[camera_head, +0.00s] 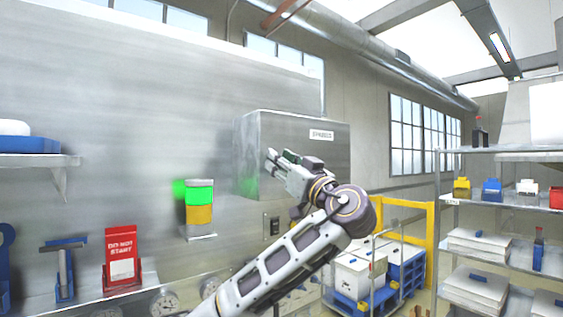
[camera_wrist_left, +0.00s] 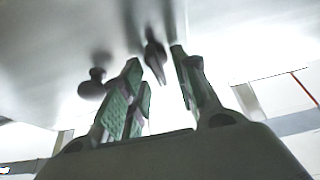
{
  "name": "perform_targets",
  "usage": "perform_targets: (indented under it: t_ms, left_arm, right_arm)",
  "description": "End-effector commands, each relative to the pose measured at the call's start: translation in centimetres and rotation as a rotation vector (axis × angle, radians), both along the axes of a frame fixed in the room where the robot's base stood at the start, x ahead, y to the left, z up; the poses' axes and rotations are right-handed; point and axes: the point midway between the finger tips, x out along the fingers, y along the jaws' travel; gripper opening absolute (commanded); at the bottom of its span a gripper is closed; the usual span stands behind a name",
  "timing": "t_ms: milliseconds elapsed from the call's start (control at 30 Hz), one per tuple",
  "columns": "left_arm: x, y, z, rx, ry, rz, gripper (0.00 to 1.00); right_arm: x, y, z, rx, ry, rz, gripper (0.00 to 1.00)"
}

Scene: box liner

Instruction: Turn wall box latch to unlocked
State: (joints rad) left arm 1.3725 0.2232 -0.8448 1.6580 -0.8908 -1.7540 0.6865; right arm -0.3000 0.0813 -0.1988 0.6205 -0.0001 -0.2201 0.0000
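The grey metal wall box (camera_head: 330,150) is mounted on the metal wall and carries a white label. My left gripper (camera_head: 280,158) is in front of the box's near face, and its fingers cover part of it. In the left wrist view, my left gripper (camera_wrist_left: 156,72) is open, with green-padded fingers apart. A dark latch handle (camera_wrist_left: 153,58) sticks out of the pale box surface and appears between the two fingertips. I cannot tell whether either finger touches it. A dark round knob (camera_wrist_left: 93,86) is left of the fingers. The latch is hidden in the head view. My right gripper is not in view.
A green-and-yellow signal lamp (camera_head: 199,205) glows on the wall left of the box. Shelves (camera_head: 500,205) with bins stand at the right, near a yellow frame (camera_head: 431,255).

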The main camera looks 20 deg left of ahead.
Motion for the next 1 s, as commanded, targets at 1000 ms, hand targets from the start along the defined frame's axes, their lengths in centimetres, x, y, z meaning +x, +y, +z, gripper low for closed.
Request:
perform_targets:
  t_ms: [1000]
  left_arm:
    - [-0.01,0.11,0.17,0.014,0.013,0.0,0.0]
  right_arm:
    - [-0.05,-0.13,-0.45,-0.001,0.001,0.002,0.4]
